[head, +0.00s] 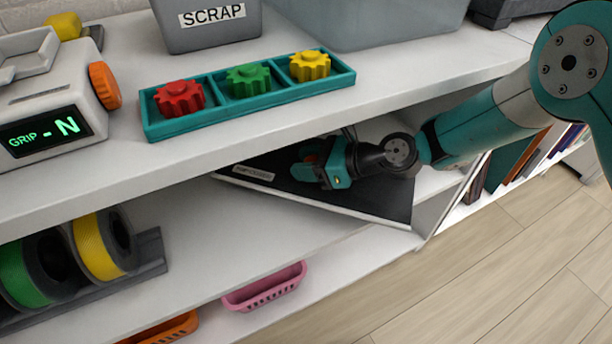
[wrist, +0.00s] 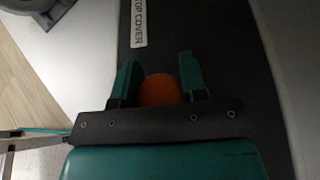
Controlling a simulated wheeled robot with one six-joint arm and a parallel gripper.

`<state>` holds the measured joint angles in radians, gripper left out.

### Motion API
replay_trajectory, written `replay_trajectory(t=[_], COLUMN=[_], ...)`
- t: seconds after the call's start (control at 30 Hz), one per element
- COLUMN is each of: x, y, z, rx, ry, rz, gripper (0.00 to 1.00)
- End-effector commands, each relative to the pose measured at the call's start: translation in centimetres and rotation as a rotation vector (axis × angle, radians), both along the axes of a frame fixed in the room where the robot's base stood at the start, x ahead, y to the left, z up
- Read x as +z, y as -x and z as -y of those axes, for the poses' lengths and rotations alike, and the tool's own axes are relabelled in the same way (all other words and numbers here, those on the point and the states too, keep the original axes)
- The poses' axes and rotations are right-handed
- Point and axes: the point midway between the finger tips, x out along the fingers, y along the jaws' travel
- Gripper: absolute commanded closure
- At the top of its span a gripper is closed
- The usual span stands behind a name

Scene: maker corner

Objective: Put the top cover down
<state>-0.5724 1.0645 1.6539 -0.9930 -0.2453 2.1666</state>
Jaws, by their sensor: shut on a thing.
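The top cover (head: 377,197) is a dark flat panel with a pale edge and a white label. In the head view it is tilted at the middle shelf level, its right corner by the shelf's front edge. In the wrist view the dark panel (wrist: 222,65) fills the middle, with the label "TOP COVER" (wrist: 139,22). My gripper (head: 312,172) is over the panel and shut on its orange knob (wrist: 159,90), which sits between the two fingers in the wrist view. The panel's far side is hidden under the upper shelf.
The upper shelf holds a teal tray (head: 250,97) with red, green and yellow gears, a grey scrap bin (head: 208,38) and a device with a green display (head: 45,139). Filament spools (head: 100,245) stand at left. A pink basket (head: 264,288) is below.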

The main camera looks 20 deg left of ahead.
Motion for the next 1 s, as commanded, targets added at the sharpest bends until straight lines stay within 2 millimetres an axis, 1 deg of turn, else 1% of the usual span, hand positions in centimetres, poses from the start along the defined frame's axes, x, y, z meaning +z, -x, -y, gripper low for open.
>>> replay_trajectory(t=[0.03,0.1,0.17,0.53,0.57,0.6,0.63,0.67,0.97,1.0], x=[-1.2,-2.6,-3.4,-3.6,-3.7,-3.7,-3.7,-3.7,-3.4,-3.3], y=[0.1,0.0,0.0,0.0,0.0,0.0,0.0,0.0,0.0,0.0], z=[-0.2,-0.2,-0.2,-0.1,-0.1,-0.1,-0.1,-0.1,-0.1,0.2], rx=[0.001,0.000,0.000,0.001,0.001,0.001,0.001,0.001,0.001,0.000], ry=[0.000,-0.001,-0.001,-0.002,0.000,-0.001,0.000,0.000,-0.001,0.000], rz=[-0.001,0.000,0.000,0.000,0.000,0.000,0.000,0.000,0.000,-0.001], gripper=[1.00,1.00,1.00,1.00,0.56,0.47,0.40,0.35,0.35,0.35])
